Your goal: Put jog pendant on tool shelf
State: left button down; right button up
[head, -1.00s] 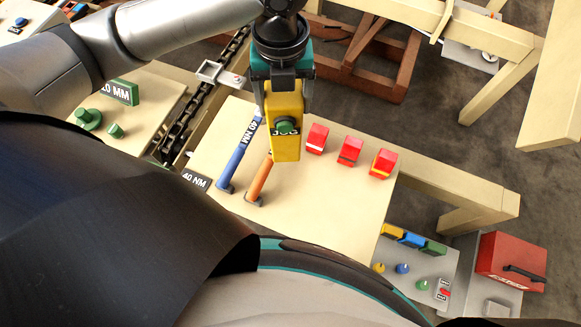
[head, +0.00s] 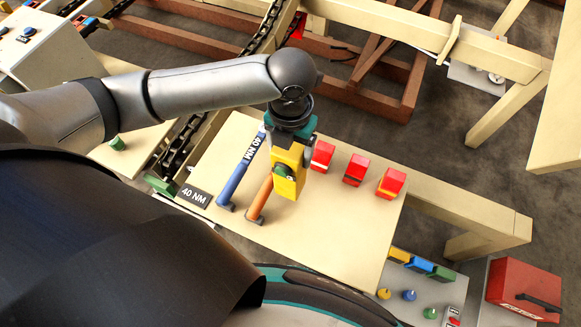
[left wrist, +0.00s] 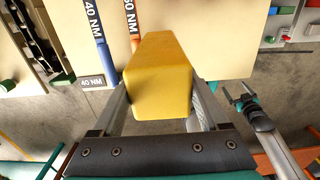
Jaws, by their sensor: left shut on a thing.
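The yellow jog pendant (head: 289,186), with a green button on its face, hangs from my left gripper (head: 291,146). The gripper is shut on it. In the left wrist view the pendant (left wrist: 158,75) is a yellow block between the two fingers. It is over the pale board top (head: 330,225), which may be the tool shelf, beside an orange-handled tool (head: 260,198). I cannot tell whether its lower end touches the board. My right gripper (left wrist: 238,92) shows at the right of the left wrist view, fingers apart and empty.
A blue-handled tool (head: 238,176) and a 40 NM label (head: 194,196) lie left of the pendant. Several red blocks (head: 355,169) stand in a row to its right. The board's front right is bare. A red toolbox (head: 523,289) stands beyond the right edge.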

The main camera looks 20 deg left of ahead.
pick_arm(q)
jog(key=shift+f+b, duration=0.75)
jog(key=shift+f, duration=2.6)
grip_release()
notch_tip(320, 180, up, 12)
jog(key=p, duration=0.3)
jog(key=shift+p, duration=0.3)
jog(key=shift+r, duration=0.2)
